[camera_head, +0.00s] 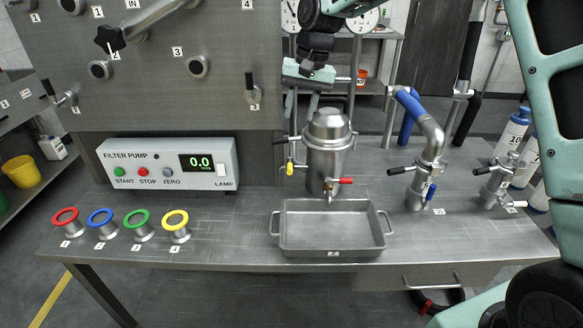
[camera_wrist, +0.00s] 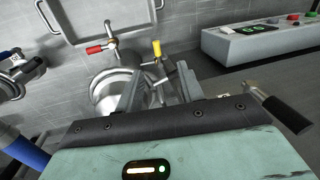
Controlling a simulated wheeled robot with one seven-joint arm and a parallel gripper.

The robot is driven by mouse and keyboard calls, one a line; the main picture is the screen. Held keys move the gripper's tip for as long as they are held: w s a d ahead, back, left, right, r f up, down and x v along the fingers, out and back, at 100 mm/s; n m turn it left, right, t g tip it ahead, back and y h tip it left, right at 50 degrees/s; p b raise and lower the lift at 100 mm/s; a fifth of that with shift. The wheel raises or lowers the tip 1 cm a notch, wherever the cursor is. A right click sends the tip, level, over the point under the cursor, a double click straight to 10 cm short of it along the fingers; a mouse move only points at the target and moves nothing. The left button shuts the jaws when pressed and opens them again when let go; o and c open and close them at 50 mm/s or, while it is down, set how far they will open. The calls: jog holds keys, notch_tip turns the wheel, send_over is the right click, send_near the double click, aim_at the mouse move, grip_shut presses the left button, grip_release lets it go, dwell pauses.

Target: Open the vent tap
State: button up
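A steel vessel (camera_head: 328,150) stands at the back of the bench, behind a shallow tray. It carries a yellow-handled tap (camera_head: 290,168) at its left and a red-handled tap (camera_head: 346,181) at its front. A black-handled lever (camera_head: 280,140) shows at its upper left. No readable label tells me which is the vent tap. My gripper (camera_head: 302,92) is above and left of the vessel's top, pointing down. In the wrist view my gripper (camera_wrist: 158,72) has its fingers apart, with the vessel (camera_wrist: 108,92), yellow handle (camera_wrist: 157,48) and red handle (camera_wrist: 96,49) beyond them. I see nothing held.
The steel tray (camera_head: 332,251) stands in front of the vessel. A filter pump box (camera_head: 168,164) is to the left, with several coloured rings in front. Two more valve fittings (camera_head: 420,188) (camera_head: 497,182) stand to the right. A large black handle (camera_wrist: 285,108) is close to my gripper's right.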

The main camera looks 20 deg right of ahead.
aim_at(290, 167)
jog(key=shift+m, duration=0.4)
jog(key=w+f+p, duration=0.1)
jog(key=f, duration=0.4)
jog(key=w+f+p, duration=0.1)
jog(key=f, duration=0.5)
jog(key=w+a+f+p, duration=0.1)
jog(key=f, duration=0.5)
jog(key=shift+a+f, duration=0.1)
jog(key=shift+f, duration=0.1)
grip_shut()
